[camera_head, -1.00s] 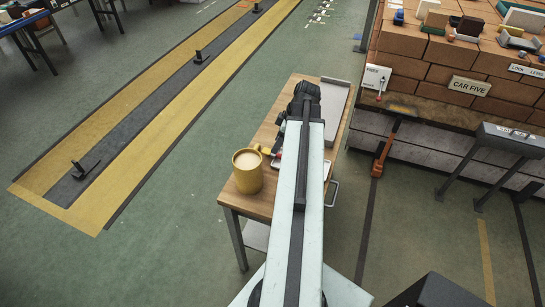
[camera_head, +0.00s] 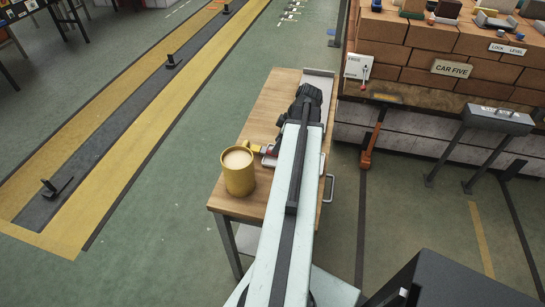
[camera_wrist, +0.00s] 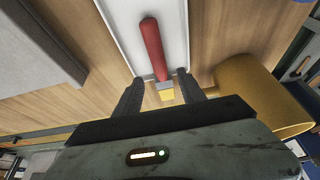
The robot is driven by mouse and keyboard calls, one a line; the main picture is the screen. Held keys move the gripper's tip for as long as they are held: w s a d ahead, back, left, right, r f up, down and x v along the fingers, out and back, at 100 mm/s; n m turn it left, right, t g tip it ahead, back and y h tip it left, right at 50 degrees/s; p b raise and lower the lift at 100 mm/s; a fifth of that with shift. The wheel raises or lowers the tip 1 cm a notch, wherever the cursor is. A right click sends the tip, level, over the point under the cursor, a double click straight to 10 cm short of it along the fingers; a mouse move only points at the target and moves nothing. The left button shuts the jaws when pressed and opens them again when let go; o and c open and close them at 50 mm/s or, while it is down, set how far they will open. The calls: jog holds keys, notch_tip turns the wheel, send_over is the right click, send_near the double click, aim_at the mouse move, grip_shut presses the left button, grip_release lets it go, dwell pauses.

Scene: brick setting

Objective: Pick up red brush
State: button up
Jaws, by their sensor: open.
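The red brush (camera_wrist: 152,45) shows in the wrist view with its red handle lying on a white surface. A small yellow part (camera_wrist: 166,93) shows at its near end. My gripper (camera_wrist: 160,78) is open, with one dark finger on each side of the brush's near end. I cannot tell whether the fingers touch it. In the head view my arm and dark wrist hide most of the brush; a small red patch (camera_head: 267,150) shows left of my arm, beside the mug.
A yellow mug (camera_head: 239,176) with a pale drink stands on the wooden table (camera_head: 262,110) left of my arm; it also shows close to my right finger in the wrist view (camera_wrist: 262,95). A grey tray (camera_head: 318,84) lies at the table's far end. A brick-stacked bench stands right.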

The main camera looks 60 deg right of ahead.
jog(key=b+x, duration=0.3)
jog(key=x, duration=0.1)
jog(key=shift+f, duration=0.15)
jog(key=shift+s, duration=0.1)
grip_shut()
jog(key=shift+r+p, duration=0.25)
jog(key=shift+p, duration=0.05)
notch_tip(320, 180, up, 10)
jog(key=p, duration=1)
jog(key=shift+s+a+f, duration=0.1)
